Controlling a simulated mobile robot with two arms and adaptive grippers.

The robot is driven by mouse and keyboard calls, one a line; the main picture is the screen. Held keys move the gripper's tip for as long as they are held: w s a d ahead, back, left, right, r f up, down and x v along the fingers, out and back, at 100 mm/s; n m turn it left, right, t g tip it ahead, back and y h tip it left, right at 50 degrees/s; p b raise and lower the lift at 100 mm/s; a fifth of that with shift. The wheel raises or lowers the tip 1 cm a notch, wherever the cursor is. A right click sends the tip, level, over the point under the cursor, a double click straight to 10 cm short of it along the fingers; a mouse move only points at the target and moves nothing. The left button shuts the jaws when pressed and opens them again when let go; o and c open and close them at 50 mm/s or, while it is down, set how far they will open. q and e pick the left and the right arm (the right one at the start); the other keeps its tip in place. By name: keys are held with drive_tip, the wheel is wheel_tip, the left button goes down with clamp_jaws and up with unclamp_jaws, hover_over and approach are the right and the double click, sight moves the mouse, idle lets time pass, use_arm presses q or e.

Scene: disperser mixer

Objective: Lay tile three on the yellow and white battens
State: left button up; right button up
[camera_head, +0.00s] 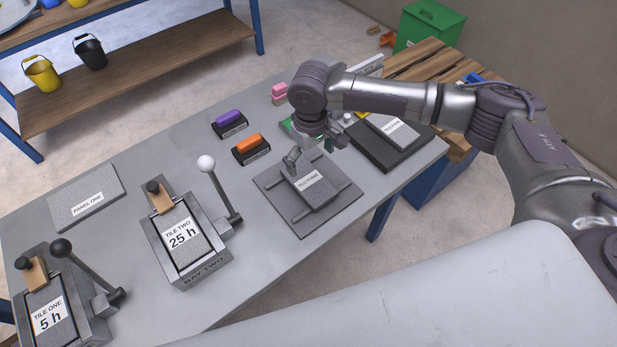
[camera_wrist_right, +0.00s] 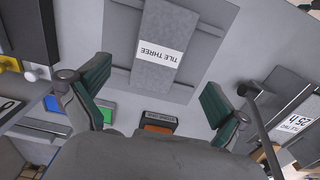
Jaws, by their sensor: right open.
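Tile three (camera_head: 322,192), a dark grey slab with a white label, lies flat on a square grey plate (camera_head: 284,207). It also shows in the right wrist view (camera_wrist_right: 180,30), lying across two grey strips. A strip end (camera_head: 301,215) sticks out beside it. I cannot make out yellow and white battens. My right gripper (camera_head: 312,150) hangs just beyond the tile's far end. Its green-padded fingers are spread and empty in the right wrist view (camera_wrist_right: 155,90), with the tile ahead of them. My left gripper is not in view.
Purple (camera_head: 229,117) and orange (camera_head: 249,144) handled blocks stand left of the plate. The tile two press (camera_head: 186,247) and tile one press (camera_head: 55,310) have upright levers. A dark block with a labelled slab (camera_head: 404,145) stands to the right. Panel one (camera_head: 88,192) lies at the left.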

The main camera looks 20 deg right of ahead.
sight(308, 180)
wheel_tip(308, 180, down, 4)
drive_tip(key=shift+r, duration=0.25)
drive_tip(key=shift+w+a+f+p, duration=0.1)
drive_tip(key=shift+f+p, duration=0.35)
drive_tip(key=shift+f, duration=0.1)
drive_tip(key=f+p, duration=0.1)
drive_tip(key=f, duration=0.3)
drive_tip(key=shift+w+f, duration=0.15)
drive_tip(key=shift+w, duration=0.05)
drive_tip(key=c, duration=1.4)
drive_tip(key=shift+c, duration=1.1)
drive_tip(key=shift+a+r, duration=0.1)
drive_tip(key=shift+r, duration=0.1)
